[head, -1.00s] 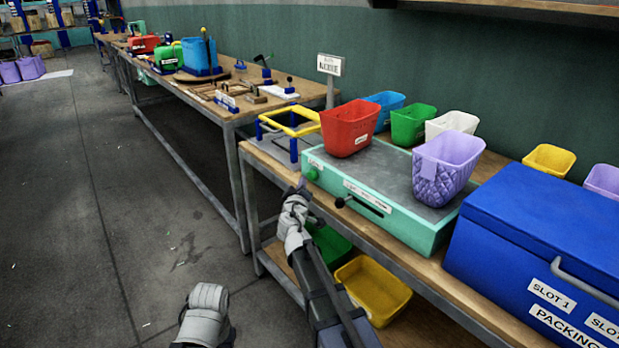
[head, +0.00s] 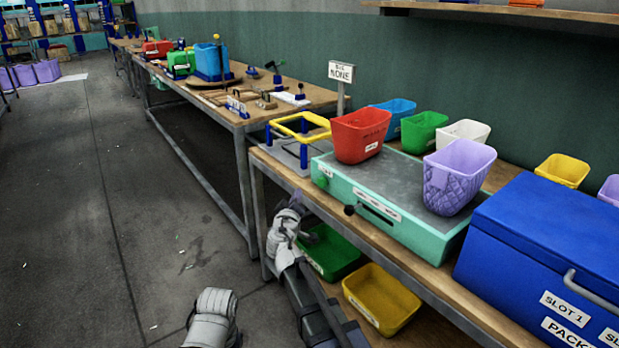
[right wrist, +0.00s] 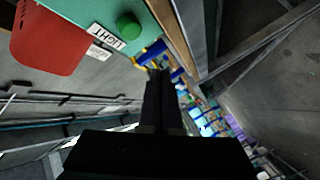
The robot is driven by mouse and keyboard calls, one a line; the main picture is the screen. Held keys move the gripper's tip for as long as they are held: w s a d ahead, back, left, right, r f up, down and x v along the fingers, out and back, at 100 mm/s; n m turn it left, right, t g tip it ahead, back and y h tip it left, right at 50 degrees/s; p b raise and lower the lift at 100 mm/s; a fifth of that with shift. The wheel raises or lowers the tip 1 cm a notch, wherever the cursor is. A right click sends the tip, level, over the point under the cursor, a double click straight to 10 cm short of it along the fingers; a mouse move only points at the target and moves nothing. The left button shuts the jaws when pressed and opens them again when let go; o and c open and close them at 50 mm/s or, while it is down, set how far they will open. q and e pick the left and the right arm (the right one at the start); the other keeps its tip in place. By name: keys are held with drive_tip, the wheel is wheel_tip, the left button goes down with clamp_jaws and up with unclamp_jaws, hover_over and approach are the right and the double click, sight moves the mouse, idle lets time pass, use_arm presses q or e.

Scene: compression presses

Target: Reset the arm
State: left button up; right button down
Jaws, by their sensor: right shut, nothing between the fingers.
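My right gripper (head: 296,203) shows small in the head view, in front of the left end of the teal press box (head: 440,240) and below its top. In the right wrist view its two dark fingers (right wrist: 159,78) lie together, with nothing between them. The green button (right wrist: 128,26) on the teal box, beside a label reading LIGHT (right wrist: 102,35), is beyond the fingertips in that view and apart from them. A grey part of my left arm shows at the bottom of the head view; the left gripper is not visible.
On the teal box stand a red bin (head: 360,135) and a purple bin (head: 457,178). A blue cooler (head: 550,245) is at the right. Green (head: 333,253) and yellow (head: 382,300) bins sit on the lower shelf. The floor at left is clear.

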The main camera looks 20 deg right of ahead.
drive_tip(key=s+a+r+g+y+p, duration=0.1)
drive_tip(key=s+a+g+p, duration=0.3)
drive_tip(key=s+p, duration=0.4)
drive_tip(key=s+a+r+g+y+p, duration=0.2)
drive_tip(key=s+a+g+p, duration=0.3)
drive_tip(key=s, duration=0.9)
drive_tip(key=s+a+r+m+g+y+p, duration=0.1)
drive_tip(key=s+a+g+p, duration=0.4)
drive_tip(key=s+p, duration=0.6)
drive_tip(key=shift+s+a+r+g+y+p, duration=0.2)
drive_tip(key=shift+s+g+y+p, duration=0.15)
drive_tip(key=shift+s+g+y, duration=0.45)
drive_tip(key=shift+w, duration=0.2)
